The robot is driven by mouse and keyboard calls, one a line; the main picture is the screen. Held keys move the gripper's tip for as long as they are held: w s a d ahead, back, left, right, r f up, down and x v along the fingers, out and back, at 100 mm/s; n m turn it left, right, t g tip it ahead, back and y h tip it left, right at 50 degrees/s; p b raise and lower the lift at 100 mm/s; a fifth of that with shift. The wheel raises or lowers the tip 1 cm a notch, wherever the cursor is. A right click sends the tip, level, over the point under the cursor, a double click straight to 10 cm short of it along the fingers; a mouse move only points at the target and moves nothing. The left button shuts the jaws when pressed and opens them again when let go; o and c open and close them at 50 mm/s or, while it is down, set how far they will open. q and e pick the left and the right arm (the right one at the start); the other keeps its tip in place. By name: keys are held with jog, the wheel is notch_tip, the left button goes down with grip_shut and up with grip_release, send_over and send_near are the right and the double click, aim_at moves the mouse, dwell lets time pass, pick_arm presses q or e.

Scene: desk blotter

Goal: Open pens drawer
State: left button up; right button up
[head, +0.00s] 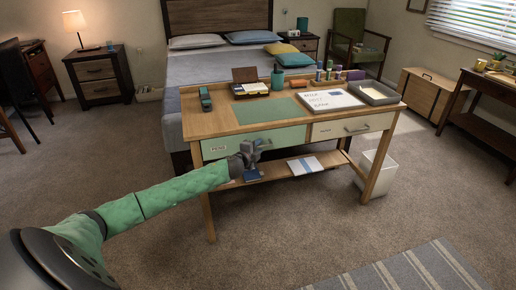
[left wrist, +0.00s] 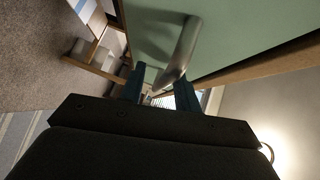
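The pens drawer (head: 285,138) is the green-fronted drawer at the left of the wooden desk, with a "PENS" label near its left end. Its front looks flush with the desk, so it appears shut. My left gripper (head: 249,150) is at the drawer front, by its handle, and partly covers it. In the left wrist view the metal handle (left wrist: 183,45) runs down the green front towards my left gripper (left wrist: 158,90). The two dark fingers stand apart, with the handle's lower end at the gap between them. Whether they touch it is unclear. My right gripper is out of view.
A cream drawer (head: 350,127) sits to the right of the green one. Below is a shelf (head: 273,172) with a blue book and a pale booklet. A white bin (head: 377,172) stands at the desk's right.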

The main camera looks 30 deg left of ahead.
pick_arm(q)
jog(key=shift+w, duration=0.1)
grip_shut()
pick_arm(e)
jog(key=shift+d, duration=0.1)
pick_arm(q)
jog(key=shift+d, duration=0.1)
